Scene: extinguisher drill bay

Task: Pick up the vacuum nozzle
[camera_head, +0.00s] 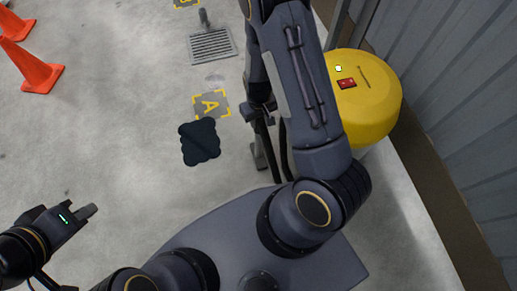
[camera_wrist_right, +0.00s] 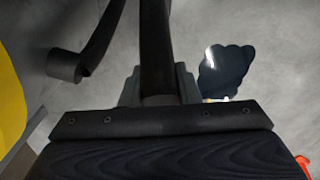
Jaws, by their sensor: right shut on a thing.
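The vacuum nozzle is a black tube that runs down from my right gripper (camera_head: 262,108) in the head view, with its lower part (camera_head: 267,148) near the floor. In the right wrist view the tube (camera_wrist_right: 157,45) passes between the two fingers of my right gripper (camera_wrist_right: 158,88), which is shut on it. The upper end of the tube is hidden by my arm and gripper. My left gripper (camera_head: 84,213) is at the lower left, far from the nozzle; its jaw gap cannot be made out.
A yellow vacuum canister (camera_head: 372,105) stands right of my arm by the corrugated wall. A dark spill patch (camera_head: 199,142) lies near a yellow-marked "A" square (camera_head: 211,104). A floor drain (camera_head: 211,45) and orange cones (camera_head: 37,70) are further off.

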